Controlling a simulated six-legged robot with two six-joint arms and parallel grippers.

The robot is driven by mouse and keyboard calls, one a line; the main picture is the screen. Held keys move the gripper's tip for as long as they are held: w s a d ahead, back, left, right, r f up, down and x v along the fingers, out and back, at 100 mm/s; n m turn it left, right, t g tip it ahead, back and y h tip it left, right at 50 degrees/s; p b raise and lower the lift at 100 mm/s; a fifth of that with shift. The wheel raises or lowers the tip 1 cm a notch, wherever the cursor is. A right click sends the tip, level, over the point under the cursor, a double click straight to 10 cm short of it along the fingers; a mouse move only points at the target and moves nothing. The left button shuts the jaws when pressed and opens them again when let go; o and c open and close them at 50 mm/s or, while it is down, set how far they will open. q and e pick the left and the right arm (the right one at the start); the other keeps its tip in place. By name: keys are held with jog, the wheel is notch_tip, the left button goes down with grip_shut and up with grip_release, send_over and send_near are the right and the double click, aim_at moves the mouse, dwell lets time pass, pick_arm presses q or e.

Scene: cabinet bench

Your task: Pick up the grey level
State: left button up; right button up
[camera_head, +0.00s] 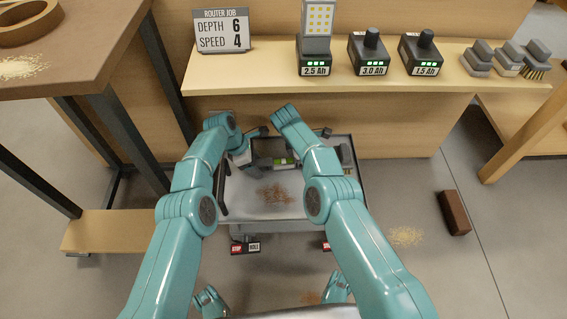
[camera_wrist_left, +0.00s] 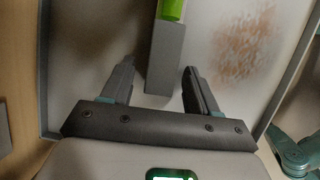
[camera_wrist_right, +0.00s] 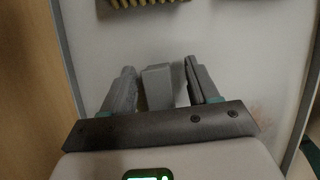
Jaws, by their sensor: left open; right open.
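The grey level, a grey bar with a green part (camera_head: 284,161), lies in the tray of a low cart, partly hidden by my arms. In the left wrist view, one end of the level (camera_wrist_left: 165,62) lies between the spread fingers of my left gripper (camera_wrist_left: 158,85), with gaps on both sides. My left gripper (camera_head: 252,161) is low over the tray in the head view. In the right wrist view, a grey block end (camera_wrist_right: 158,86), apparently the level's other end, is between the spread fingers of my right gripper (camera_wrist_right: 160,80). My right gripper is largely hidden in the head view.
The bench shelf (camera_head: 250,75) behind holds batteries (camera_head: 368,56) and brushes (camera_head: 508,59). A brown block (camera_head: 454,212) lies on the floor.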

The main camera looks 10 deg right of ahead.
pick_arm(q)
grip_shut()
pick_arm(e)
grip_shut()
jog(key=shift+r, duration=0.1)
